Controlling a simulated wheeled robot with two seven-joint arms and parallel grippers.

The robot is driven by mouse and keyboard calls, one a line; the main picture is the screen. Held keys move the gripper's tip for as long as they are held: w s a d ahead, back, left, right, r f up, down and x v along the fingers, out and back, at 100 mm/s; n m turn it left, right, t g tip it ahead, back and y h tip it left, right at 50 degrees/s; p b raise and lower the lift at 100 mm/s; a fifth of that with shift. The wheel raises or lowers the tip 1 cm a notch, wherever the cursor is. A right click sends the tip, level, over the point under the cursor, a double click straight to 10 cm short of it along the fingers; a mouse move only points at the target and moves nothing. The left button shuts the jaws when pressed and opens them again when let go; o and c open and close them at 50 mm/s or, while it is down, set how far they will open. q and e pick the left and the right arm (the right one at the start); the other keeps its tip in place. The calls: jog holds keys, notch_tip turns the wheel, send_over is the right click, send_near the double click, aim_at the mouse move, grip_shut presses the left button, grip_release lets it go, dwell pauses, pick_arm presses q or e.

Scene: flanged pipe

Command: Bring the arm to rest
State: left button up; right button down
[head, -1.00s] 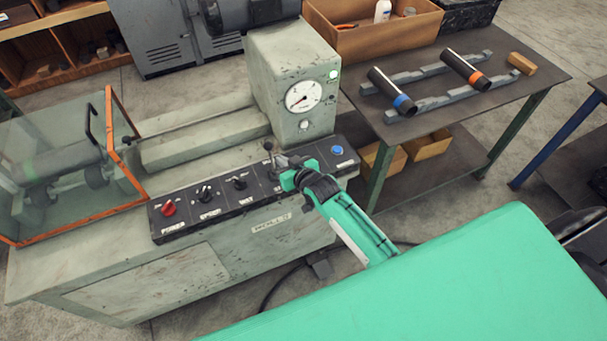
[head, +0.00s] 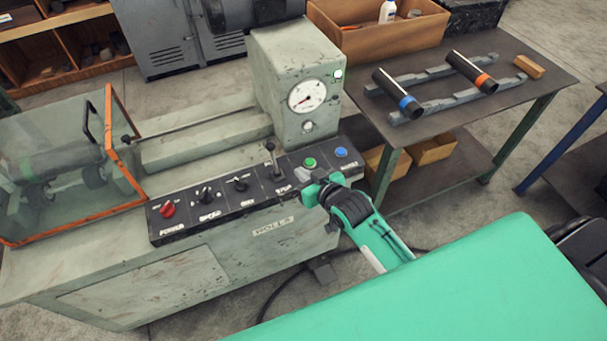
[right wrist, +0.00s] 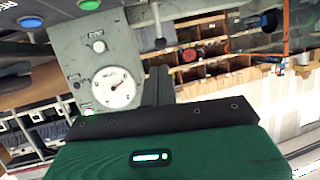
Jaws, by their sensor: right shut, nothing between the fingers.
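My right gripper (head: 306,177) is shut and empty. In the head view it hangs over the front edge of the machine's black control panel (head: 225,210), just below the green button (head: 310,162) and right of the upright lever (head: 271,158). I cannot tell whether it touches the panel. In the right wrist view the dark fingers (right wrist: 158,85) point toward the panel and the gauge (right wrist: 116,88). The green button also shows there (right wrist: 89,4). My left gripper is in neither view.
The panel also carries a red knob (head: 167,209) and a blue button (head: 340,152). A clear guard with an orange frame (head: 108,135) stands at the left. A side table (head: 515,90) bears two dark pipes on rails (head: 397,93), a wooden block (head: 529,67) and a box (head: 375,30).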

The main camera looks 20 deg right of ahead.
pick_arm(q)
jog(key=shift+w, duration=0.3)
pick_arm(e)
jog(key=s+d+f+g+h, duration=0.15)
jog(key=s+f, duration=0.35)
jog(key=f, duration=0.7)
jog(key=s+d+f+g, duration=0.1)
jog(key=s+f+g, duration=0.25)
jog(key=f, duration=0.75)
jog(key=s+d+f+g+h, duration=0.15)
jog(key=s+f, duration=0.35)
jog(key=f, duration=0.7)
jog(key=s+d+f+g, duration=0.1)
jog(key=s+f+g, duration=0.1)
jog(key=s+f, duration=0.4)
jog(key=s+f+g, duration=0.2)
jog(key=s+f, duration=0.4)
jog(key=s, duration=1)
jog(key=s+d+f+g, duration=0.1)
jog(key=s+f+g, duration=0.1)
jog(key=s+f, duration=0.4)
jog(key=s, duration=0.5)
jog(key=shift+d+f, duration=0.15)
jog(key=shift+d, duration=0.15)
